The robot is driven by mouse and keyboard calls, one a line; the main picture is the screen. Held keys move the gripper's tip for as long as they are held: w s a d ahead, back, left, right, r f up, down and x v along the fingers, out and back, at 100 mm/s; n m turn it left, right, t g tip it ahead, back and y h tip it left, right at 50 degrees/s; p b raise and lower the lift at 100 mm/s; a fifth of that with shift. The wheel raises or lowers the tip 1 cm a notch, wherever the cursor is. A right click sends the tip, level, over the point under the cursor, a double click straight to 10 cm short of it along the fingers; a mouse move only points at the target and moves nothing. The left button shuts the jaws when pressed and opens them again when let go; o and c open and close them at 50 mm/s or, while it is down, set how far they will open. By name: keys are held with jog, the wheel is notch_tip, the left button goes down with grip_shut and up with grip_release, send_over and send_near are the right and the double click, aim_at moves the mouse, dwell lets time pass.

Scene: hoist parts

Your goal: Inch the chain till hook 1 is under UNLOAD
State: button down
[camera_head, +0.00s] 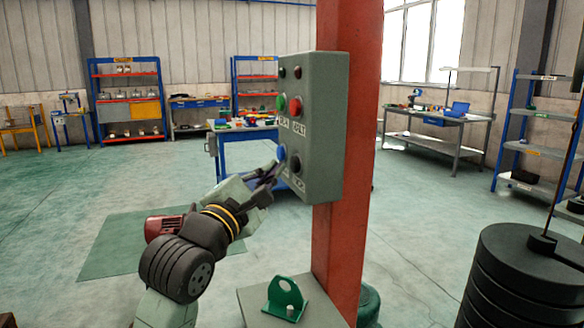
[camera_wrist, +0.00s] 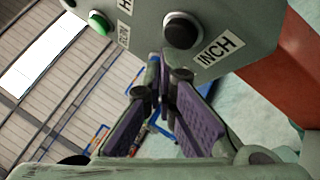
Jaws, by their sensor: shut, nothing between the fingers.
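A grey-green control box (camera_head: 318,120) is fixed to a red column (camera_head: 350,150). Its face has a green button, a red button (camera_head: 295,107), a blue button (camera_head: 281,152) and a black button (camera_head: 294,163). In the wrist view a black button (camera_wrist: 181,32) sits beside a label reading INCH (camera_wrist: 216,49). My gripper (camera_head: 277,171) is shut and empty, its tips close to the lower buttons. In the wrist view its fingertips (camera_wrist: 167,72) are just below the black button; contact cannot be told. No chain hook numbered 1 and no UNLOAD sign shows.
A green bracket (camera_head: 286,297) stands on a grey plate (camera_head: 250,300) below the box. A stack of black weights (camera_head: 515,285) with a rod is at the right. A blue workbench (camera_head: 235,165) and shelves (camera_head: 127,98) stand farther back. Open floor lies at left.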

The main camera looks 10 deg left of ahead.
jog(key=s+a+b, duration=0.1)
jog(key=a, duration=0.1)
jog(key=s+a, duration=0.1)
jog(key=a, duration=0.1)
jog(key=shift+s+b, duration=0.4)
